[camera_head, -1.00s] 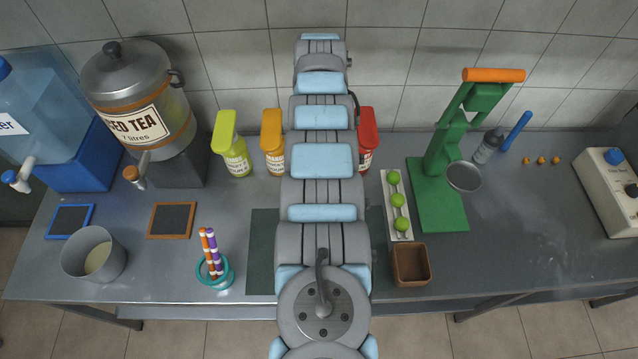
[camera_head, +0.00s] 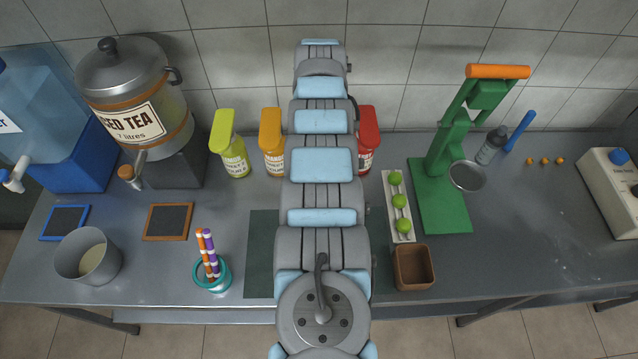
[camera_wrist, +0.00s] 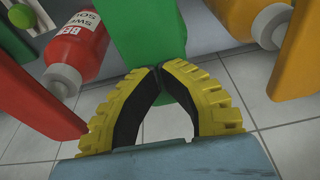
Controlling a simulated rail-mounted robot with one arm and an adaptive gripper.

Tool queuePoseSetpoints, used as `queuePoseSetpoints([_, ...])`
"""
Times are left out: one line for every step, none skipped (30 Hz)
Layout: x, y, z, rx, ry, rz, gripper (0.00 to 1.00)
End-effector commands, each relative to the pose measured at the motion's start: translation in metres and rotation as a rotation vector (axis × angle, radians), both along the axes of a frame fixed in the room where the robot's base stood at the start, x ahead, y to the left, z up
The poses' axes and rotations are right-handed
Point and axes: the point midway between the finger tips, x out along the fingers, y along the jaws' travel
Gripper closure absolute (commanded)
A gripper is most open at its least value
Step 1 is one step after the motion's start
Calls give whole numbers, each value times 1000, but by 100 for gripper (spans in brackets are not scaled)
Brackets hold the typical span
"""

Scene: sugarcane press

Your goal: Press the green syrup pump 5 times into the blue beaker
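The green syrup pump (camera_wrist: 148,28) shows in the wrist view as a broad green head between the red pump and the orange pump. In the head view my arm hides it. My gripper (camera_wrist: 158,70) has yellow ribbed fingers with black pads, and their tips meet with nothing visible between them. The fingertips overlap the near end of the green head in the picture; I cannot tell whether they touch it. The blue beaker does not show in either view, and my arm covers the middle of the counter.
A red pump bottle (camera_head: 367,140) and an orange pump bottle (camera_head: 272,143) flank the hidden spot, with a lime-yellow bottle (camera_head: 229,145) farther left. A green press (camera_head: 445,195), limes on a tray (camera_head: 403,237) and a brown box (camera_head: 413,267) stand right. A cup of straws (camera_head: 223,275) stands left.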

Motion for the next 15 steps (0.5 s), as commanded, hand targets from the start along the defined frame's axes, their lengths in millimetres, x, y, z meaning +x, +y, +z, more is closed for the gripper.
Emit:
queuePoseSetpoints([-1, 0, -1, 0, 2, 0, 100])
queuePoseSetpoints([-1, 0, -1, 0, 2, 0, 100])
queuePoseSetpoints([-1, 0, -1, 0, 2, 0, 100])
queuePoseSetpoints([-1, 0, -1, 0, 2, 0, 100])
queuePoseSetpoints([-1, 0, 0, 0, 2, 0, 100])
queuePoseSetpoints([-1, 0, 1, 0, 2, 0, 100])
queuePoseSetpoints([-1, 0, 3, 0, 2, 0, 100])
queuePoseSetpoints([-1, 0, 4, 0, 2, 0, 100])
queuePoseSetpoints([-1, 0, 6, 0, 2, 0, 100])
queuePoseSetpoints([-1, 0, 7, 0, 2, 0, 100])
queuePoseSetpoints([-1, 0, 9, 0, 2, 0, 100])
queuePoseSetpoints([-1, 0, 11, 0, 2, 0, 100])
queuePoseSetpoints([-1, 0, 13, 0, 2, 0, 100])
queuePoseSetpoints([-1, 0, 14, 0, 2, 0, 100])
queuePoseSetpoints([-1, 0, 16, 0, 2, 0, 100])
